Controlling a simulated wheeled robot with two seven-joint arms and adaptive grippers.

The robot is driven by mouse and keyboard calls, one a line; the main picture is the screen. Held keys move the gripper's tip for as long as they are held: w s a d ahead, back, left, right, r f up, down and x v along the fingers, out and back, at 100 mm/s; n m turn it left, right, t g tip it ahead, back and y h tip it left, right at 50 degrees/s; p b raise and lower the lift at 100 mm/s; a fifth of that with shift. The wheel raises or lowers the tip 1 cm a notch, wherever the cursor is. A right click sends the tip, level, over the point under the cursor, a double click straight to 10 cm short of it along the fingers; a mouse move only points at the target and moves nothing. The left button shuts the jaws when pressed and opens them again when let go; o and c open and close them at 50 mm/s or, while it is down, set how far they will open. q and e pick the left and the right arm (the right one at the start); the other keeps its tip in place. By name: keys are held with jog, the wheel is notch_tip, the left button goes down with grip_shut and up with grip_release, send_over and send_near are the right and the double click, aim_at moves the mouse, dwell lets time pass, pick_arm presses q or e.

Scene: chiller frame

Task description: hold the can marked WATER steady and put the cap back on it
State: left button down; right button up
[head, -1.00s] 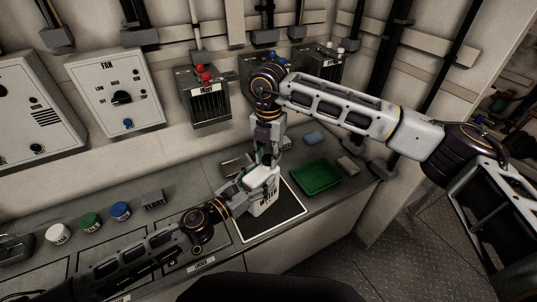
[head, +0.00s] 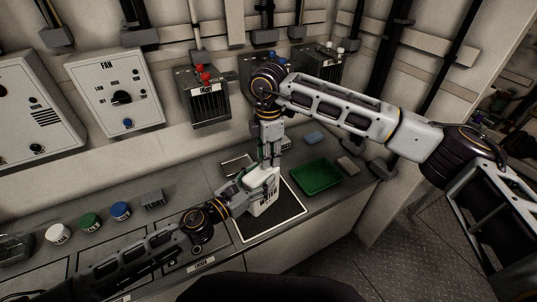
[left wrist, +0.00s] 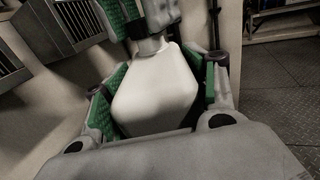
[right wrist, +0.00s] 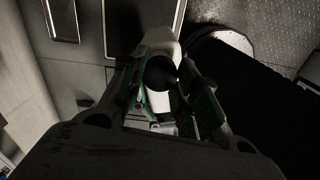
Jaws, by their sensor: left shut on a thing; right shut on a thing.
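The white can marked WATER (head: 266,198) stands on the dark mat (head: 262,226) on the counter. My left gripper (head: 252,190) is shut around its body; the left wrist view shows the white can (left wrist: 155,92) between the green finger pads. My right gripper (head: 270,160) points down from above at the can's top. In the right wrist view a dark round cap (right wrist: 160,73) sits between its green pads, over the white can (right wrist: 160,100). In the left wrist view these fingers meet just above the can's neck. I cannot tell whether the cap is seated.
A green tray (head: 316,178) lies right of the mat, with a blue block (head: 314,138) and a beige block (head: 348,165) close by. A small metal tray (head: 234,165) is behind the can. White (head: 58,233), green (head: 90,222) and blue (head: 121,211) jars stand at left.

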jog(key=m, duration=0.5)
dwell(0.4)
jog(key=o, duration=0.7)
jog(key=shift+c, duration=0.2)
jog(key=shift+r, duration=2.25)
jog(key=shift+c, duration=0.3)
